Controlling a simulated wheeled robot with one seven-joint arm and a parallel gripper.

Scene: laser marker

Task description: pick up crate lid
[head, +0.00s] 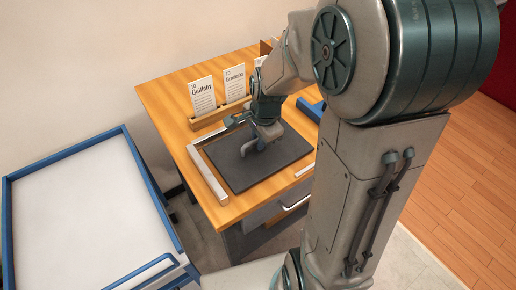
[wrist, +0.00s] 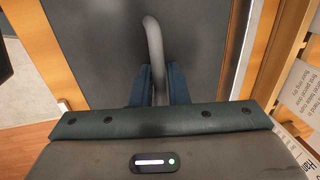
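The crate lid (head: 237,169) is a flat dark grey panel with a bent grey handle on top. It lies on the wooden desk between pale rails; I cannot tell whether it is raised at all. It fills much of the wrist view (wrist: 95,50). My gripper (head: 258,125) is above the lid, at its handle. In the wrist view the blue fingers of my gripper (wrist: 158,84) sit close against both sides of the handle (wrist: 154,45). The fingertips are partly hidden by the gripper body. My arm covers the lid's right surroundings in the head view.
Upright name cards (head: 202,95) stand in a wooden holder (head: 219,112) behind the lid. A blue object (head: 310,109) is at the desk's right. A white-topped cart (head: 88,210) with a blue rim stands at the left, apart from the desk (head: 165,93).

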